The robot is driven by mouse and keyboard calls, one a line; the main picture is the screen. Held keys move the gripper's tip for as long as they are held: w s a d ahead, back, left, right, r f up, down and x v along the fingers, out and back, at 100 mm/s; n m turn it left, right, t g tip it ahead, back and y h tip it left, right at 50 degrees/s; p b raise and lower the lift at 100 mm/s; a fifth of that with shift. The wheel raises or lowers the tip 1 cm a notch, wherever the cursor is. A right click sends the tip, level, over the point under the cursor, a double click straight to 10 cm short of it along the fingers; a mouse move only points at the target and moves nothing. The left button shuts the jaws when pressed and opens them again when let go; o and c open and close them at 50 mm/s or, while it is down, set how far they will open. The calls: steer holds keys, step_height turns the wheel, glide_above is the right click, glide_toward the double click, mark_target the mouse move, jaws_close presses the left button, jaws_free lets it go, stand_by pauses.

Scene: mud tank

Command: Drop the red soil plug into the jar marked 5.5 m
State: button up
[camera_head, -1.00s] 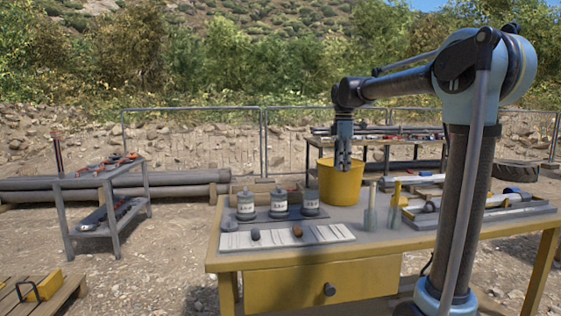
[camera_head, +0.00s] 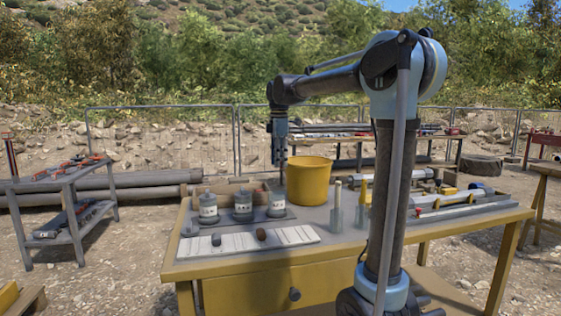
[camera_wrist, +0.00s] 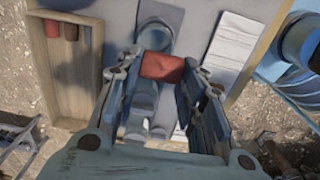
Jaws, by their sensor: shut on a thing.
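My gripper (camera_head: 279,158) hangs above the back of the table, near the right-hand jar and left of the yellow bucket. In the wrist view my gripper (camera_wrist: 162,76) is shut on the red soil plug (camera_wrist: 162,67), which lies across between its fingertips. Three grey jars with white labels, left (camera_head: 208,209), middle (camera_head: 243,207) and right (camera_head: 277,204), stand in a row on a dark mat. The labels are too small to read surely. In the wrist view, a rounded blue-grey shape (camera_wrist: 155,35) shows beyond the plug; the gripper hides part of the row.
A yellow bucket (camera_head: 310,181) stands close to the right of my gripper. A white board (camera_head: 285,238) in front of the jars holds a dark plug (camera_head: 216,240) and a brown plug (camera_head: 261,234). Two trowels stand right of it. A wooden tray (camera_wrist: 98,60) holds reddish cylinders.

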step_height(320, 180, down, 6)
stand_by(0.6)
steer(key=o, duration=1.1)
steer(key=shift+o, duration=0.2)
step_height(320, 180, up, 12)
